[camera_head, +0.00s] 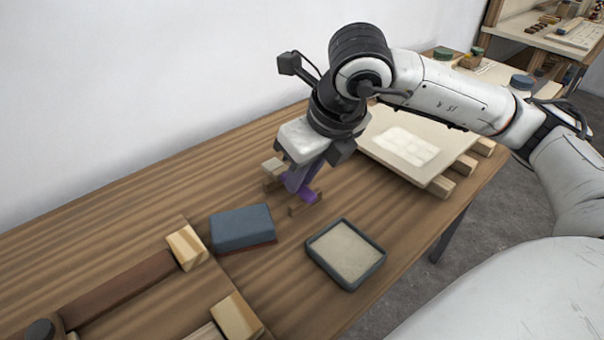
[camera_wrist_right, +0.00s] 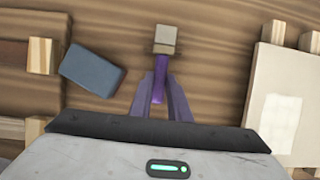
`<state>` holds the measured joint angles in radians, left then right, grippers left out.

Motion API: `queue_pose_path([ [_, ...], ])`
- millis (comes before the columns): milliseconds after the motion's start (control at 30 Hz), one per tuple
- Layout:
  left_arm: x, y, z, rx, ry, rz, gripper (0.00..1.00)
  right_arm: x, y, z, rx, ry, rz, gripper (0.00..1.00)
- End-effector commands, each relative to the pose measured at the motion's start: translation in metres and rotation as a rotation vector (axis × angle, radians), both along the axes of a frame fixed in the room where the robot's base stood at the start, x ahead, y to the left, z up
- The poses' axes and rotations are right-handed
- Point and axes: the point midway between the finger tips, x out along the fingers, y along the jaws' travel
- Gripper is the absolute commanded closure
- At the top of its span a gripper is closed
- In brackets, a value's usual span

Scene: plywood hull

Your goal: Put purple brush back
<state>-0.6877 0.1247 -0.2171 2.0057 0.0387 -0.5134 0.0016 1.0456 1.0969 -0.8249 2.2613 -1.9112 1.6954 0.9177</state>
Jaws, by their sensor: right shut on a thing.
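The purple brush has a purple handle (camera_head: 309,195) and a pale beige head (camera_head: 272,164). In the right wrist view the purple handle (camera_wrist_right: 159,82) runs between the fingers, with the beige head (camera_wrist_right: 164,36) beyond the fingertips. My right gripper (camera_head: 296,183) points down over the table and is shut on the handle. It also shows in the right wrist view (camera_wrist_right: 160,90). Small wooden rest pieces (camera_head: 304,205) lie at the handle, just under the brush; whether the brush touches them I cannot tell. My left gripper is not in view.
A blue-grey block (camera_head: 241,227) lies left of the brush. A grey tray with a sandy fill (camera_head: 346,253) stands in front. A pale board on wooden battens (camera_head: 440,184) is at the right. A wooden frame (camera_head: 118,290) lies at the front left. Bare tabletop (camera_head: 190,187) shows behind.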

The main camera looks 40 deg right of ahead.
Motion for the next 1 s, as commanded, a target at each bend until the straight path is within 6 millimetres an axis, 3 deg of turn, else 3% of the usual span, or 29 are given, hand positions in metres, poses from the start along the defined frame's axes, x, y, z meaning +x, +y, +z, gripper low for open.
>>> queue_pose_path([
  [33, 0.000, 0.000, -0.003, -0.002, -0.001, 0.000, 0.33, 0.000, 0.000, -0.003, 0.000, -0.001, 0.000, 1.00],
  [67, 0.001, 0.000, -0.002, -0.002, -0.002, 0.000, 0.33, 0.000, 0.000, -0.003, 0.000, 0.000, 0.000, 0.82],
  [167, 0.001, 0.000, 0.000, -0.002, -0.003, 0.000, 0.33, 0.000, 0.000, -0.001, 0.000, 0.000, 0.000, 0.65],
  [567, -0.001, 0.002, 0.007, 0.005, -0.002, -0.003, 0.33, 0.000, 0.000, 0.005, 0.000, 0.000, 0.000, 0.65],
  [667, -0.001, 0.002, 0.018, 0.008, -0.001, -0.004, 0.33, 0.000, 0.000, 0.015, -0.001, 0.000, 0.000, 0.65],
  [733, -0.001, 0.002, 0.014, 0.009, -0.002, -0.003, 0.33, -0.004, 0.000, 0.024, 0.000, -0.005, 0.001, 0.65],
  [1000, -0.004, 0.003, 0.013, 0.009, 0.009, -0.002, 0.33, -0.028, -0.002, 0.083, 0.000, -0.006, 0.002, 0.65],
])
